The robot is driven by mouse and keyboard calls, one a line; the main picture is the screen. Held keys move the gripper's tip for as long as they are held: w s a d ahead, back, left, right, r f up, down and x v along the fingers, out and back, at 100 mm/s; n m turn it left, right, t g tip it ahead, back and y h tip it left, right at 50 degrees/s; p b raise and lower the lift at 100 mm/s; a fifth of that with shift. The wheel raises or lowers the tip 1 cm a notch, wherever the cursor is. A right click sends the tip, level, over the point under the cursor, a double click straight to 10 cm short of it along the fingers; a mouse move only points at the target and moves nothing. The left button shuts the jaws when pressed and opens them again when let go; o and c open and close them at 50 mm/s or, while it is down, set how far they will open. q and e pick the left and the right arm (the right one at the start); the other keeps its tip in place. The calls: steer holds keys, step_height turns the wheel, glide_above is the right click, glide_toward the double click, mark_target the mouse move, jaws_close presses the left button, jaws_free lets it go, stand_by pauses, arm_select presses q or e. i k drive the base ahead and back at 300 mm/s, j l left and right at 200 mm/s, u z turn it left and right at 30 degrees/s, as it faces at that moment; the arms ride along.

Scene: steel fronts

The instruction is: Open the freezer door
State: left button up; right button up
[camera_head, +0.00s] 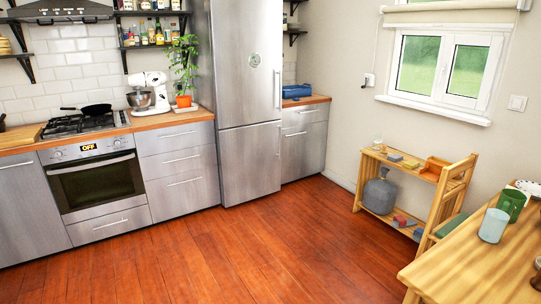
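The tall steel fridge-freezer (238,85) stands against the back wall, right of the counter. Its upper door carries a round sticker and a long vertical handle (277,89) on the right side. A seam divides it from the lower door (250,163), which has its own vertical handle at its upper right edge. Both doors look closed. Which one is the freezer is not marked. Neither of my grippers is in view.
The wooden floor (240,250) before the fridge is clear. A steel drawer unit (304,141) stands right of it. A low wooden shelf (411,180) and a wooden table (475,262) stand at the right. An oven (97,183) is at the left.

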mark_target(250, 154)
steer(key=i+l, duration=0.1)
steer(key=i, duration=0.4)
steer(key=i+l+u, duration=0.1)
steer(key=i, duration=0.4)
steer(key=i+l, duration=0.15)
steer(key=i, duration=0.4)
steer(key=i+z, duration=0.2)
steer(key=i, duration=0.4)
steer(key=i+j+z, duration=0.2)
steer(key=i, duration=0.4)
steer(key=i+j+z, duration=0.2)
steer(key=i, duration=0.35)
steer(key=i+l, duration=0.15)
steer(key=i, duration=0.35)
steer(key=i+l+u, duration=0.1)
steer(key=i, duration=0.45)
steer(key=i+l, duration=0.2)
steer(key=i, duration=0.3)
steer(key=i+l+u, duration=0.15)
steer(key=i, duration=0.35)
steer(key=i+l+u, duration=0.45)
steer(key=i+l, duration=0.3)
steer(key=i+l+u, duration=0.25)
steer(key=l, duration=0.35)
steer(key=i+l, duration=0.45)
steer(key=i, duration=0.25)
